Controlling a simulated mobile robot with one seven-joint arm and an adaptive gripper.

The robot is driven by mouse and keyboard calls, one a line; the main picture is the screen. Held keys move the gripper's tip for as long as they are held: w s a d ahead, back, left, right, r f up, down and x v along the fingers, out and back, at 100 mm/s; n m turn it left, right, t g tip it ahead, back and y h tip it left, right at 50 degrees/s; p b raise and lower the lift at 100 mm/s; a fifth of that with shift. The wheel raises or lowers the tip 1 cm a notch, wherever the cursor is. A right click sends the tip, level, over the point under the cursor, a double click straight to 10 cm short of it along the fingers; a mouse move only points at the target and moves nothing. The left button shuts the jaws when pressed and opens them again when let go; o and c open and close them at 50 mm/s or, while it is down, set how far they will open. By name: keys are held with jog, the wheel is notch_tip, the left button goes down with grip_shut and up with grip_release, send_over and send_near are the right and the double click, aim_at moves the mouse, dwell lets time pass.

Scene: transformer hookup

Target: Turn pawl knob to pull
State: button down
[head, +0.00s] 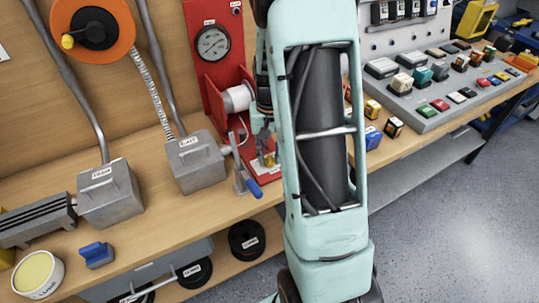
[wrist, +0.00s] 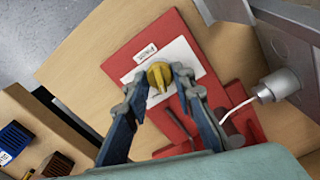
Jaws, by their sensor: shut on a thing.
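The yellow pawl knob (wrist: 159,76) sits on a white plate (wrist: 186,58) fixed to a red base (wrist: 136,40) in the wrist view. Its pointer ridge points down in that picture. My gripper (wrist: 157,80) has its two blue-grey fingers on either side of the knob and is shut on it. A small label (wrist: 146,53) lies beside the knob, too small to read surely. In the head view, my gripper (head: 265,145) is low in front of the red stand, partly hidden by my arm, with a bit of the yellow knob (head: 270,160) showing below it.
The red stand carries a round gauge (head: 213,43) and a white roll (head: 238,98). A blue-handled clamp (head: 252,187) stands just left of my gripper, beside a grey box (head: 196,163). A grey button panel (head: 450,92) is at right. A white cable (wrist: 236,108) runs near my fingers.

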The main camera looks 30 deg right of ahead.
aim_at(269, 157)
jog(key=m, duration=0.4)
jog(key=shift+m, duration=0.3)
dwell(0.3)
jog(key=c, duration=1.6)
grip_release()
notch_tip(269, 157, up, 12)
jog(key=shift+r, duration=0.1)
